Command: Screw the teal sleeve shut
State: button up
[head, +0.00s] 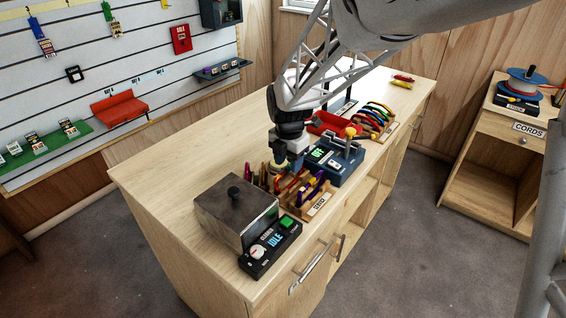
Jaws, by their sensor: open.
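My gripper (283,165) points down over the wooden workbench (160,168), just left of a dark blue device with a green display (335,163). It is above the back of a wooden rack (322,207) that holds several small coloured pieces of gear. The fingers are small and partly merge with the gear behind them. I cannot pick out the teal sleeve or its thread in this view; it may be too small or hidden by the gripper.
A grey metal box with a black knob (226,208) and a black unit reading IDLE (272,250) stand at the bench's front. Coloured gear in another rack (374,122) and a red tray (327,121) lie beyond the device. The bench's left side is clear.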

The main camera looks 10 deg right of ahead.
jog(key=shift+w+a, duration=0.4)
dwell(0.4)
jog(key=shift+f, duration=1.4)
dwell(0.5)
jog(key=shift+s+d, duration=0.5)
jog(key=shift+r, duration=0.15)
jog(key=shift+w+r, duration=0.1)
jog(key=shift+r, duration=1.15)
jog(key=shift+d, duration=0.1)
jog(key=shift+w+a, duration=0.5)
jog(key=shift+a, duration=0.05)
dwell(0.3)
